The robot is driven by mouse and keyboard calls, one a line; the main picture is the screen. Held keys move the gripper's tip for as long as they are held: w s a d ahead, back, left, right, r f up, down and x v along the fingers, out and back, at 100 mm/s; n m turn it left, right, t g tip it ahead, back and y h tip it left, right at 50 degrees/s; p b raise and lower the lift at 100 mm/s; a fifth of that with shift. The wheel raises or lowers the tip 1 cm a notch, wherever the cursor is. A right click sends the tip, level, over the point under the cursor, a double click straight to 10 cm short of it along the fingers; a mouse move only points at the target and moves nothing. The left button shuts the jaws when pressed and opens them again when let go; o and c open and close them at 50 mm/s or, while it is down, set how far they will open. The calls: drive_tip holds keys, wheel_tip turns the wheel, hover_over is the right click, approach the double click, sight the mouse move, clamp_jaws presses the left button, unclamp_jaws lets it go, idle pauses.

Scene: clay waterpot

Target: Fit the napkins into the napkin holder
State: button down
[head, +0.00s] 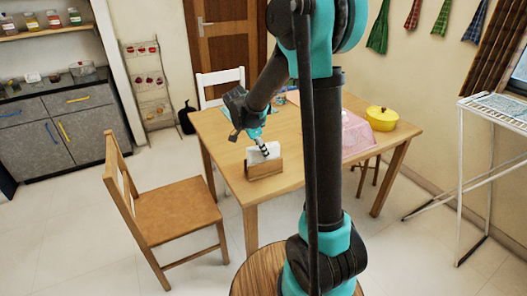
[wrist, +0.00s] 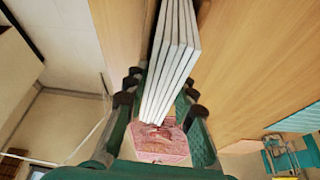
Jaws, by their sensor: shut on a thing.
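The white napkins (head: 262,152) form an upright stack at the wooden napkin holder (head: 265,170), which stands near the front left edge of the table. In the head view their lower part is hidden behind the holder's front wall, and I cannot tell whether they rest on its base. My gripper (head: 264,146) points down over the holder, shut on the napkins. In the wrist view the layered napkins (wrist: 172,60) run between the fingers of my gripper (wrist: 161,96). The holder is not clearly made out there.
On the wooden table (head: 225,130) a pink checkered cover (head: 358,137) and a yellow pot (head: 381,118) stand to the right. A wooden chair (head: 175,203) is at the left and a white chair (head: 220,80) behind. The tabletop left of the holder is clear.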

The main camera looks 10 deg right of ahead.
drive_tip(key=shift+f, duration=0.15)
drive_tip(key=c, duration=1.3)
unclamp_jaws()
drive_tip(key=shift+o, duration=0.2)
drive_tip(key=v, duration=1.2)
drive_tip(key=shift+s+d, duration=0.25)
drive_tip(key=shift+d, duration=0.05)
drive_tip(key=s+d+f+n+t+y, duration=0.1)
drive_tip(key=s+d+f+n+y, duration=0.1)
drive_tip(key=s+d+f+n, duration=0.2)
drive_tip(key=s+d+f+n+t+y, duration=0.2)
drive_tip(key=s+d+f+n, duration=0.2)
drive_tip(key=s+f+n, duration=0.6)
drive_tip(key=s+n, duration=0.1)
drive_tip(key=s, duration=0.5)
drive_tip(key=shift+s+n, duration=0.25)
drive_tip(key=shift+n, duration=0.05)
